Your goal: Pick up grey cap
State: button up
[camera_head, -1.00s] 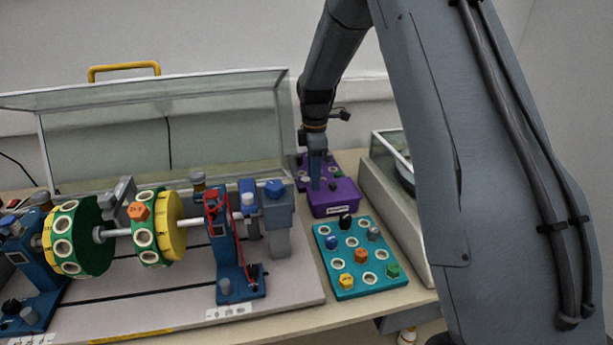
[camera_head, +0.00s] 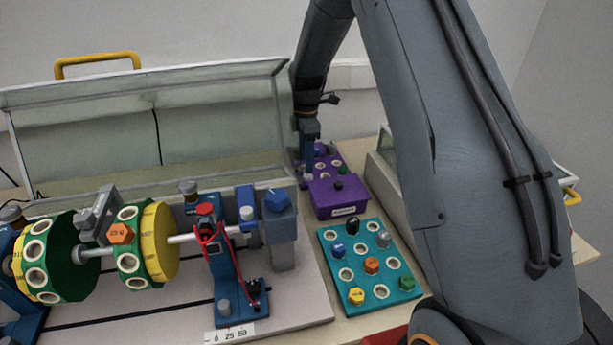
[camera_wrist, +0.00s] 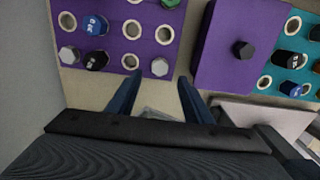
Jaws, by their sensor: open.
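A grey cap (camera_wrist: 160,66) sits on the purple board (camera_wrist: 145,51) in the wrist view. It is just beyond my open gripper (camera_wrist: 158,80), roughly centred between the two blue fingers, which do not appear to touch it. Another light grey cap (camera_wrist: 69,54) is at the board's left, beside a black cap (camera_wrist: 96,60) and a blue cap (camera_wrist: 96,24). In the head view my gripper (camera_head: 306,172) is at the near left edge of the purple board (camera_head: 340,164). A further grey cap (camera_head: 384,239) stands on the teal board (camera_head: 328,242).
A purple box (camera_head: 339,198) with a black knob stands right of my gripper. The rotor rig with green-yellow discs (camera_head: 160,242) and a raised clear cover (camera_head: 230,105) are to the left. A glass-sided case (camera_head: 385,185) stands right of the boards.

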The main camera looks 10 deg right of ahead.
aim_at(306, 175)
jog(key=shift+f+p, duration=1.2)
jog(key=shift+f, duration=1.45)
jog(key=shift+c, duration=0.3)
jog(key=c, duration=1.1)
